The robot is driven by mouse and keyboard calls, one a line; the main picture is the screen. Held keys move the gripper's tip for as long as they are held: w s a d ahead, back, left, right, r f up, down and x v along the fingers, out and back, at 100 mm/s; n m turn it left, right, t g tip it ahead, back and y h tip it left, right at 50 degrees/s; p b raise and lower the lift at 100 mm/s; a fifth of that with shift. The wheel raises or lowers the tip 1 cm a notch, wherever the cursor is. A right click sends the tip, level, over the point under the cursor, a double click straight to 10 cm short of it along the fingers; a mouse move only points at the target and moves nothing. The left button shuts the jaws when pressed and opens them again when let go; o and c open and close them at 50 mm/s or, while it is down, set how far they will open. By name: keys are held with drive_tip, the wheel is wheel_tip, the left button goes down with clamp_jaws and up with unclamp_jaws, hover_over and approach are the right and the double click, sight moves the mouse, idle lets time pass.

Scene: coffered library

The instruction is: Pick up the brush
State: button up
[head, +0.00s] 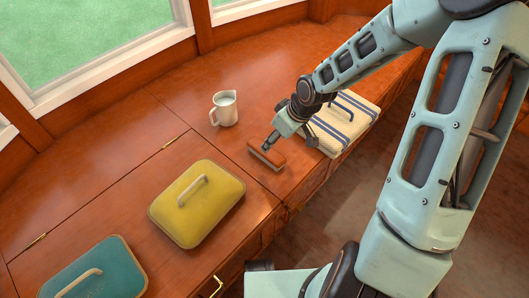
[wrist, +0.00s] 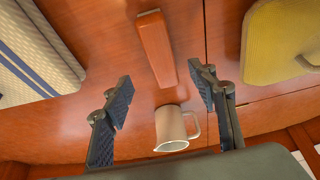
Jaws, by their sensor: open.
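The brush (head: 267,156) shows as a reddish-brown wooden block on the wooden counter, near its front edge. In the wrist view the brush (wrist: 156,50) lies lengthwise, just beyond the fingertips and roughly in line with the gap between them. Its bristles cannot be made out. My gripper (head: 270,143) is close to the brush in the head view and covers a little of it. In the wrist view my gripper (wrist: 164,90) has its two dark fingers wide apart with nothing between the pads.
A cream jug (head: 224,108) stands behind the brush. A yellow lidded box (head: 197,203) and a teal one (head: 95,272) are to the left. Bare counter (head: 130,130) lies toward the window.

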sight(274, 159)
drive_tip(key=b+x, duration=0.5)
drive_tip(key=x, duration=0.5)
drive_tip(key=shift+a+f, duration=0.1)
drive_tip(key=shift+f, duration=0.15)
drive_tip(key=shift+r, duration=0.1)
drive_tip(key=c, duration=1.3)
